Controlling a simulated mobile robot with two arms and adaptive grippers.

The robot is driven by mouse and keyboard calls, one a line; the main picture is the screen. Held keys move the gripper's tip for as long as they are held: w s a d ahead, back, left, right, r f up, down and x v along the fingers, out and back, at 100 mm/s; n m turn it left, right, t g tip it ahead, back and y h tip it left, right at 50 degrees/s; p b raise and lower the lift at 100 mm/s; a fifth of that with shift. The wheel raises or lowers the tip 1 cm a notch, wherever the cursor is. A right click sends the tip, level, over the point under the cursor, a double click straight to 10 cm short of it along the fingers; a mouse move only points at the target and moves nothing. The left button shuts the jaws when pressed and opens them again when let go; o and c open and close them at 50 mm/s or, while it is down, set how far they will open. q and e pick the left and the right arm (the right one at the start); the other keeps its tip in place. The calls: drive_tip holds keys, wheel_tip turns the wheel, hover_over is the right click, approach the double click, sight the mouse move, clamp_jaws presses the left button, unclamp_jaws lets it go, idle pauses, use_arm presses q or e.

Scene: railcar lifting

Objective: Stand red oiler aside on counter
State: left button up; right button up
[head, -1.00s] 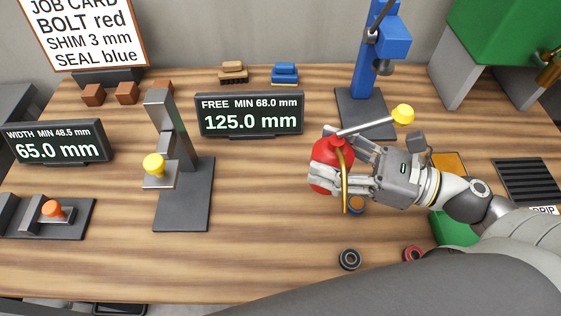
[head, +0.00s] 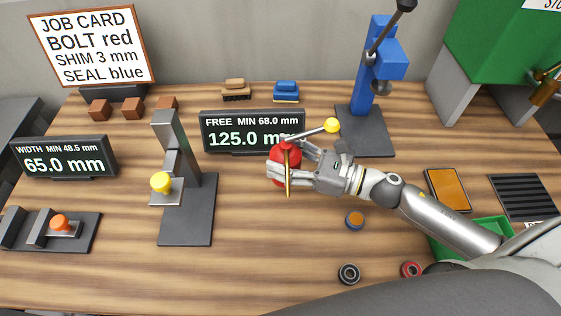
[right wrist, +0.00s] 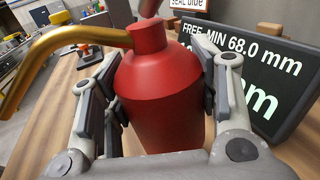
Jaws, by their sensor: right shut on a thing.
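The red oiler (head: 285,167) has a red body, a brass spout and a lever with a yellow knob. My right gripper (head: 283,170) is shut on its body, in the middle of the counter, just in front of the display reading 125.0 mm. In the right wrist view the oiler's red body (right wrist: 162,90) stands between the two fingers, roughly upright. I cannot tell whether its base touches the counter (head: 270,245). My left gripper is not in view.
The 125.0 mm display (head: 222,132) is close behind the oiler. A grey gauge stand with a yellow knob (head: 188,215) is to the left, a blue press (head: 362,120) to the back right. Small rings (head: 349,273) lie in front. The counter between stand and rings is clear.

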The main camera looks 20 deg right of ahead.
drive_tip(key=shift+w+a+f, duration=0.25)
drive_tip(key=shift+w+f, duration=0.4)
drive_tip(key=shift+f, duration=0.05)
wheel_tip(320, 180, down, 3)
drive_tip(key=shift+r+p, duration=0.1)
drive_tip(key=shift+p, duration=0.55)
drive_tip(key=shift+f, duration=0.2)
drive_tip(key=shift+f, duration=0.2)
drive_tip(key=o, duration=1.2)
drive_tip(key=shift+o, duration=0.2)
